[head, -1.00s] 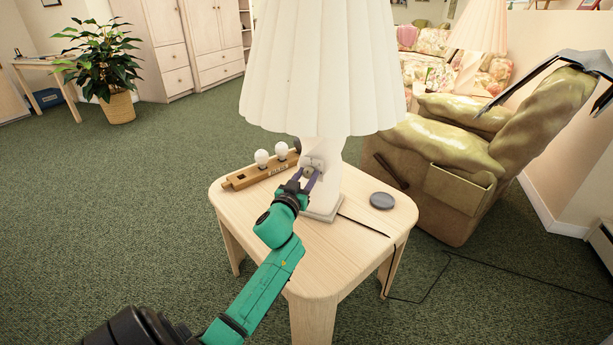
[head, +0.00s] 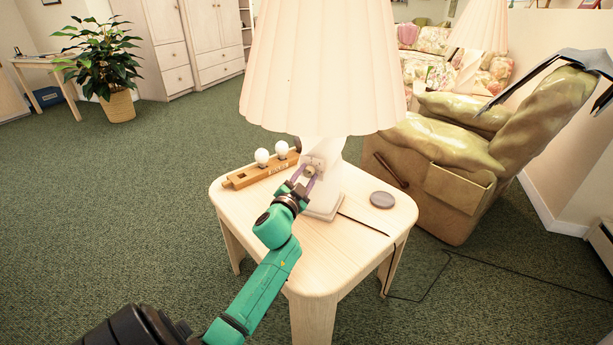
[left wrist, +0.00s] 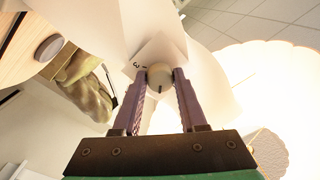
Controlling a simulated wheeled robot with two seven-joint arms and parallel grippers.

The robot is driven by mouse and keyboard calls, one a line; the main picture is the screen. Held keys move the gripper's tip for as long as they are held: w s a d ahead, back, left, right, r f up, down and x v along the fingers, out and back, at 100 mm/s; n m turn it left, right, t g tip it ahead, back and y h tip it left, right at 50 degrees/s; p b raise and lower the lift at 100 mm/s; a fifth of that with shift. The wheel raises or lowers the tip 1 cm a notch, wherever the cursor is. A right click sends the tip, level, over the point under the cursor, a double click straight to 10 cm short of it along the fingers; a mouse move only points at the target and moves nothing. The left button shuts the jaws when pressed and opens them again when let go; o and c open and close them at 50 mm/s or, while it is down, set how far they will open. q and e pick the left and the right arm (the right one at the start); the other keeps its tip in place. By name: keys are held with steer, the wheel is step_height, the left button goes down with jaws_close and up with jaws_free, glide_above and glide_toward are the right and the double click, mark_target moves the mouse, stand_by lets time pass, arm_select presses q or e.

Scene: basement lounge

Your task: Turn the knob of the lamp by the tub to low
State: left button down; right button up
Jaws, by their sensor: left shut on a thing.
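The lamp (head: 322,70) stands on the wooden side table (head: 345,262), with a pleated shade that glows warmly and a pale base. Its knob (head: 310,170) sits on the front of the base below the shade. My left gripper (head: 306,178) is shut on the knob. In the left wrist view the round knob (left wrist: 160,75) is between the two purple fingers, with a dark mark on its face and small printing on the plate beside it. A small grey round tub (head: 382,200) lies on the table right of the lamp. My right gripper is not in view.
A wooden rack (head: 252,174) with two white bulbs lies behind left of the lamp. A cord runs over the table's right edge to the floor. An olive armchair (head: 450,195) stands close at the right. The carpet at left is open.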

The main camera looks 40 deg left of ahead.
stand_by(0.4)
arm_select(q)
steer(key=shift+c, duration=2.3)
jaws_free()
steer(key=p+v, duration=0.1)
steer(key=v, duration=1.3)
steer(key=shift+s, duration=0.35)
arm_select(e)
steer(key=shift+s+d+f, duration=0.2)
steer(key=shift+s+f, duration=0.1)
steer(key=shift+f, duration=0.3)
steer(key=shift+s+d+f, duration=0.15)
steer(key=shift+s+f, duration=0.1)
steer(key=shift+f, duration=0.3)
arm_select(q)
steer(key=shift+f, duration=0.2)
